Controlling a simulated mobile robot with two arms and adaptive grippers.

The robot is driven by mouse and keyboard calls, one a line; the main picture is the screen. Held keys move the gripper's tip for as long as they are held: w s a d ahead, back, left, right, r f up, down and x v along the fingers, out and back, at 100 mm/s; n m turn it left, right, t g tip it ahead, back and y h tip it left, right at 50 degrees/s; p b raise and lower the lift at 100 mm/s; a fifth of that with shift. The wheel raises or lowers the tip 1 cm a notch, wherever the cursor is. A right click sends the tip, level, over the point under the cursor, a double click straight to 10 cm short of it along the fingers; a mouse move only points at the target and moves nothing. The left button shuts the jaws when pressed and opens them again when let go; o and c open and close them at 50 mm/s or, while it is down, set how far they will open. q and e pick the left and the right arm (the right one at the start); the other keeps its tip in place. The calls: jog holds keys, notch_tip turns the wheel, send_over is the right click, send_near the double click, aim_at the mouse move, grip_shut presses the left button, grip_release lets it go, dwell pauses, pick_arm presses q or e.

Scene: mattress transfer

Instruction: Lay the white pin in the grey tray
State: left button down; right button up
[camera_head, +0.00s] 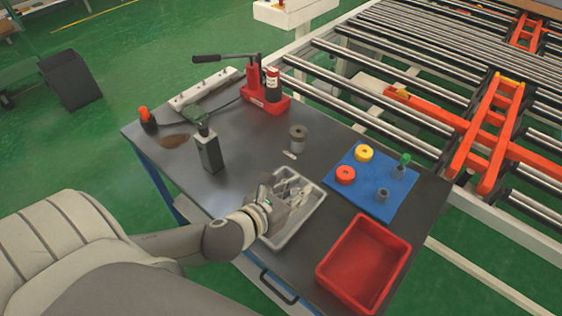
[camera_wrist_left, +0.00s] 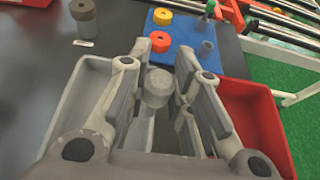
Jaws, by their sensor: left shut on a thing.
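My left gripper (camera_head: 288,192) is over the grey tray (camera_head: 299,228) on the dark table. In the left wrist view, its fingers (camera_wrist_left: 157,92) are shut on the white pin (camera_wrist_left: 157,84), a pale grey-white cylinder seen end-on between the fingertips. The grey tray (camera_wrist_left: 72,98) shows below and around the fingers in that view. The fingers hide part of the pin and the tray floor, and I cannot tell whether the pin touches the tray. My right gripper is not in view.
A red bin (camera_head: 336,244) stands right of the tray. A blue board (camera_head: 372,190) with yellow and red rings lies behind it. A grey cylinder (camera_head: 298,143) and a small white label (camera_head: 290,155) are behind the tray. A dark box-shaped tool (camera_head: 209,154) stands left.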

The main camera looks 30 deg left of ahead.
pick_arm(q)
jog(key=w+a+f, duration=0.1)
jog(key=w+f, duration=0.2)
jog(key=f, duration=0.1)
jog(key=w+a+f+p, duration=0.1)
jog(key=w+a+f, duration=0.1)
jog(key=w+f, duration=0.2)
jog(key=w+a+f+p, duration=0.1)
jog(key=w+a+f, duration=0.1)
jog(key=w+f, duration=0.1)
jog(key=shift+w+a+f, duration=0.1)
jog(key=shift+w+f, duration=0.3)
jog(key=shift+w, duration=0.15)
jog(key=shift+f, duration=0.25)
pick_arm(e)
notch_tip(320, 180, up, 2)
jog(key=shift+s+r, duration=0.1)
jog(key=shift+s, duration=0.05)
pick_arm(q)
jog(key=shift+f, duration=0.1)
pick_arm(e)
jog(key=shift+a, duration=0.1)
pick_arm(q)
jog(key=c, duration=1.3)
grip_release()
